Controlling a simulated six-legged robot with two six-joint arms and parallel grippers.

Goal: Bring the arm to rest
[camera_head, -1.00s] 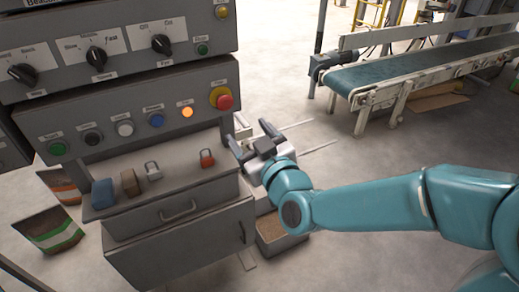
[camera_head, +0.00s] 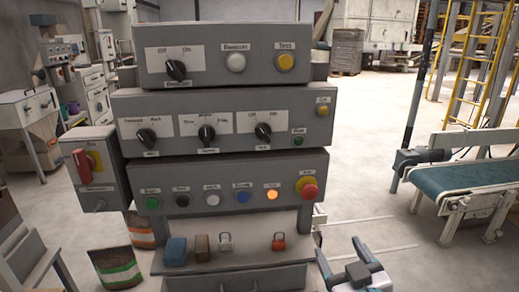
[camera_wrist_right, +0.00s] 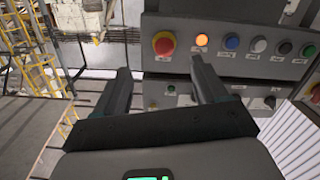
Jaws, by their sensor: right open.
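My right gripper (camera_head: 338,254) is at the lower right of the head view, beside the right side of the control console (camera_head: 222,104). Its two dark fingers stand apart with nothing between them. In the right wrist view the open fingers (camera_wrist_right: 160,85) point toward the console, with the red emergency button (camera_wrist_right: 163,43) and the lit orange button (camera_wrist_right: 201,40) beyond them. Most of my right arm is out of the head view. My left gripper is not in view.
A shelf below the buttons holds a blue block (camera_head: 175,250), a brown block (camera_head: 201,248), a grey padlock (camera_head: 225,242) and a red padlock (camera_head: 279,241). An open bag (camera_head: 117,268) stands at left. A conveyor (camera_head: 470,178) is at right, with clear floor between it and the console.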

